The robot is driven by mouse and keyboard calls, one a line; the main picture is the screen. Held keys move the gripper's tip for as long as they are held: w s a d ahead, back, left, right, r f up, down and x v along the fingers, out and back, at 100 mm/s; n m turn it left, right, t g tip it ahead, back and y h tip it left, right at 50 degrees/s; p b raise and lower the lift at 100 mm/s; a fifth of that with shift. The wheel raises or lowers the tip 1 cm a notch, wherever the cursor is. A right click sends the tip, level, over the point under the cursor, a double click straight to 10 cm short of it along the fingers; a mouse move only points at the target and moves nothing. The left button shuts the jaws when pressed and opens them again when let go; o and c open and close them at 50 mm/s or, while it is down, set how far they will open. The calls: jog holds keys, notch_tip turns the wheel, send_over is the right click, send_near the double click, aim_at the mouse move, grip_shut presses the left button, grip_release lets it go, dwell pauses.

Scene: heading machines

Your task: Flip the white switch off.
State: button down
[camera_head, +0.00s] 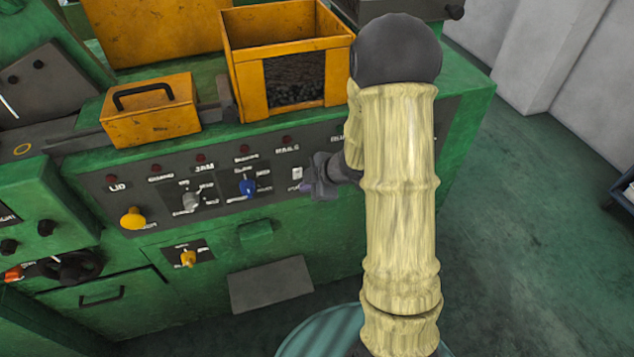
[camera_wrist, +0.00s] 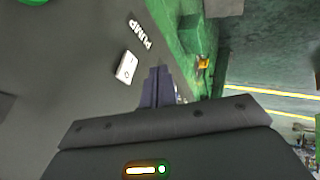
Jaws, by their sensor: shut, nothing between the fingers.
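The white switch (camera_wrist: 126,67) is a small rocker on a dark panel in the wrist view, beside a label reading PUMP. In the head view the white switch (camera_head: 297,173) shows just left of my gripper. My gripper (camera_head: 306,188) is shut and empty, in front of the panel's right part. In the wrist view the fingertips of my gripper (camera_wrist: 158,73) are together, to the right of the switch. They appear apart from it in the picture, but I cannot tell their distance from the panel. My arm hides the panel's right end in the head view.
A blue knob (camera_head: 248,186), a grey knob (camera_head: 190,201) and a yellow button (camera_head: 132,218) sit left of the switch. A yellow knob (camera_head: 188,258) is lower. An orange open bin (camera_head: 247,90) and an orange handled box (camera_head: 150,122) stand above on the green machine (camera_head: 345,232).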

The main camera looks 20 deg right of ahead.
aim_at(295, 171)
jog(key=shift+w+r+p, duration=0.2)
jog(key=shift+w+p, duration=0.15)
jog(key=shift+w, duration=0.6)
jog(key=shift+w+r+p, duration=0.15)
jog(key=shift+w+p, duration=0.2)
jog(key=shift+w, duration=0.6)
jog(key=shift+w+r+p, duration=0.25)
jog(key=shift+r+p, duration=0.05)
jog(key=shift+p, duration=0.3)
jog(key=shift+f, duration=0.15)
jog(key=shift+r+p, duration=0.75)
jog(key=shift+r, duration=0.05)
